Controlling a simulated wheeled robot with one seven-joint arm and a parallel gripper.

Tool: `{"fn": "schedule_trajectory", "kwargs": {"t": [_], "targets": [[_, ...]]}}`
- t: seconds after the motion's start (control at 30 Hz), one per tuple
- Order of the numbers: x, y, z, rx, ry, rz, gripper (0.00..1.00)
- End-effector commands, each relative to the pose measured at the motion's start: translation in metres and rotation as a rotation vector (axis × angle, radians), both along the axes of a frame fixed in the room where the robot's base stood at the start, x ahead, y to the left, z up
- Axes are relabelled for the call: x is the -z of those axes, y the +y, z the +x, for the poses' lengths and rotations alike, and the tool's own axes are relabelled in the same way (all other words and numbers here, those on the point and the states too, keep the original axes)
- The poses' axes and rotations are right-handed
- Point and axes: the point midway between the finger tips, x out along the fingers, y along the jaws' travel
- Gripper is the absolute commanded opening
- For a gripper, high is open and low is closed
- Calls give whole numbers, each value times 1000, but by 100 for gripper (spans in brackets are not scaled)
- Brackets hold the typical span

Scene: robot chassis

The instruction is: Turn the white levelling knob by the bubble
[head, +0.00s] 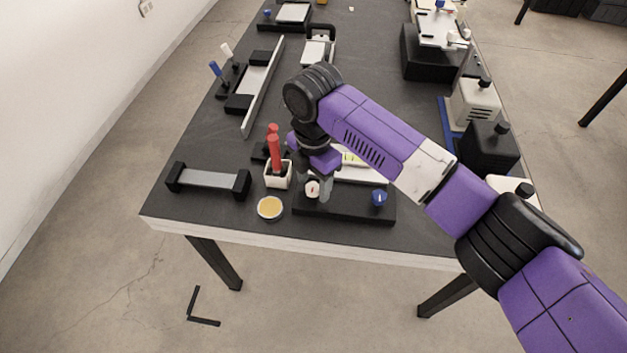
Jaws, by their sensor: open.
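The white levelling knob (312,188) sits at the left front of a black base plate (345,211) near the table's front edge. A blue knob (378,198) stands at the right of the same base. A white bar with a yellow-green bubble vial (350,158) lies behind them, partly hidden by my arm. My gripper (319,193) points down at the white knob, its grey fingers beside or around it; I cannot tell whether they touch it. The gripper is open.
Close left of the gripper stand red-handled tools in a white cup (278,176) and a round yellow dish (270,208). A grey bar with black ends (209,181) lies farther left. Black (488,148) and white (473,103) boxes stand at the right edge.

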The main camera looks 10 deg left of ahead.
Motion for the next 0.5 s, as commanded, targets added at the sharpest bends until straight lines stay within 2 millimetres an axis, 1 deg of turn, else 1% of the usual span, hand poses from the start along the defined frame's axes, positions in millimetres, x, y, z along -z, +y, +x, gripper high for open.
{"fn": "schedule_trajectory", "kwargs": {"t": [0.07,0.1,0.17,0.2,0.33,0.5], "targets": [[0,0,0,0,0,0,54],[0,0,0,0,0,0,46],[0,0,0,0,0,0,34],[0,0,0,0,0,0,26],[0,0,0,0,0,0,1],[-1,0,0,4,0,0,0]]}}
